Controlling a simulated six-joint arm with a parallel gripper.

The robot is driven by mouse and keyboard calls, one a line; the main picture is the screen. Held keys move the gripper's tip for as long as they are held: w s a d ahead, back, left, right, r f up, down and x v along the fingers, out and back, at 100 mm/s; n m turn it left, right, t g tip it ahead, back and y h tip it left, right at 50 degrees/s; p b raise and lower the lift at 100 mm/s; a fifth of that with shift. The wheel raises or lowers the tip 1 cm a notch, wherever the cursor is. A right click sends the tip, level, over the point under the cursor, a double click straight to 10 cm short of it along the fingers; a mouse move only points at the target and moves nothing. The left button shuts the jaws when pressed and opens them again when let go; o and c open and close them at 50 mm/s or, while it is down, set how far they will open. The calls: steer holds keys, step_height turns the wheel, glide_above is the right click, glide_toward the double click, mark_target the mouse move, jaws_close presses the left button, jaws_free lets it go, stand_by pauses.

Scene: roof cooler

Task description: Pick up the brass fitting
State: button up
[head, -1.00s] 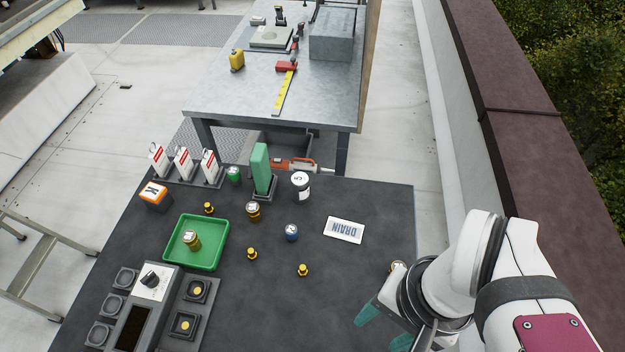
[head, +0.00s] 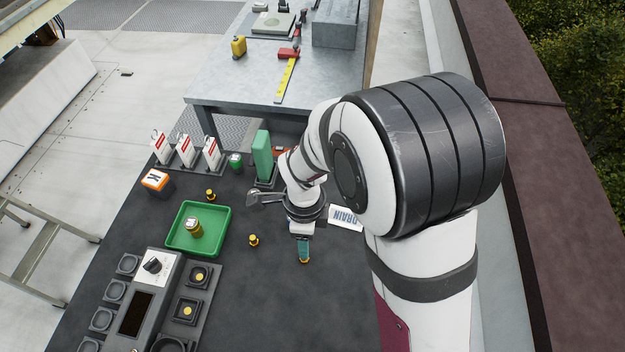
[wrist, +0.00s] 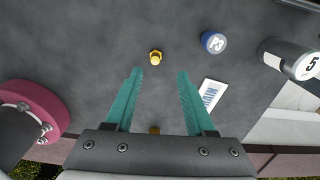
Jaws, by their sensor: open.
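A small brass-yellow fitting (wrist: 155,57) stands on the dark table in the wrist view, just beyond my fingertips and near the middle of the gap. My gripper (wrist: 160,72) is open, with its teal fingers apart and nothing between their tips. In the head view a teal finger of mine stands close over a small brass fitting (head: 304,261), which is partly hidden. Similar brass fittings stand left of it (head: 254,240) and farther back (head: 210,195). Another yellowish piece (wrist: 154,130) is mostly hidden by my gripper base in the wrist view.
A green tray (head: 176,243) holds a brass-coloured can (head: 194,228). Near the fitting are a blue P3 container (wrist: 213,41), a white label plate (wrist: 209,96) and a canister marked 5 (wrist: 288,58). A green block (head: 262,156) stands behind. A control panel (head: 160,264) lies front left.

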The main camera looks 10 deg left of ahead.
steer(key=f, duration=0.5)
steer(key=shift+s+a+f, duration=0.1)
steer(key=shift+s+f, duration=0.25)
steer(key=shift+s, duration=0.05)
jaws_close()
